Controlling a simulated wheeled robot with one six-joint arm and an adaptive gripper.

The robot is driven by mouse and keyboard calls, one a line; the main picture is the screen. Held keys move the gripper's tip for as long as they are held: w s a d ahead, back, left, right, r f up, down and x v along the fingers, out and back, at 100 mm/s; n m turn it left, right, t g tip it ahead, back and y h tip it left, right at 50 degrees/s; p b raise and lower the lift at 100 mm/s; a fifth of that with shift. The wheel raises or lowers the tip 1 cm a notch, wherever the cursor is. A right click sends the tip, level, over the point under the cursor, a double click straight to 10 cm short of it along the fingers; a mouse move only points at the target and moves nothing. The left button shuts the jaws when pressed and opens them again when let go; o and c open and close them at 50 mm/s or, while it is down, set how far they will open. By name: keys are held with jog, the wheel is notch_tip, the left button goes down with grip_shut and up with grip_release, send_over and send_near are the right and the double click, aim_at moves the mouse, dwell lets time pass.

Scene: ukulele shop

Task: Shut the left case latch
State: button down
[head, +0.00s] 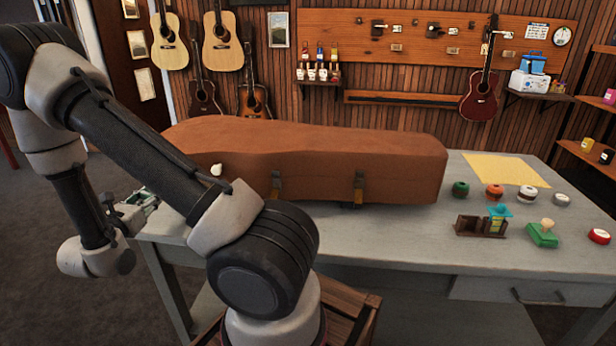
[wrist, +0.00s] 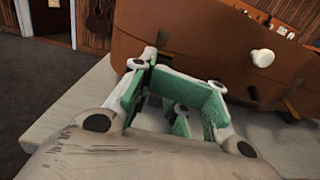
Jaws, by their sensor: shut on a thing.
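The brown instrument case (head: 320,155) lies closed-looking on the grey table, with two latches in the head view: one near the middle (head: 276,184) and one further right (head: 359,188). In the wrist view, a dark latch piece (wrist: 162,41) shows on the case side (wrist: 200,50), left of a white knob (wrist: 263,57); I take it as the left latch. My gripper (wrist: 151,65), with green fingers, has its tips at this piece and is shut on it. The fingers hide its lower part, so its position is unclear. In the head view my gripper (head: 138,208) is at the table's left end.
The white knob (head: 216,170) sticks out from the case front. Right of the case are a yellow sheet (head: 500,169), several small round tins, a green stamp (head: 543,234) and a small brown box (head: 470,226). A wooden crate (head: 345,315) stands before the table (head: 400,240).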

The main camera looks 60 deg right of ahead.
jog(key=shift+s+a+r, duration=0.1)
jog(key=shift+a+r, duration=0.05)
jog(key=shift+r, duration=0.3)
jog(key=r+v, duration=0.2)
jog(key=v, duration=0.6)
dwell(1.4)
dwell(0.4)
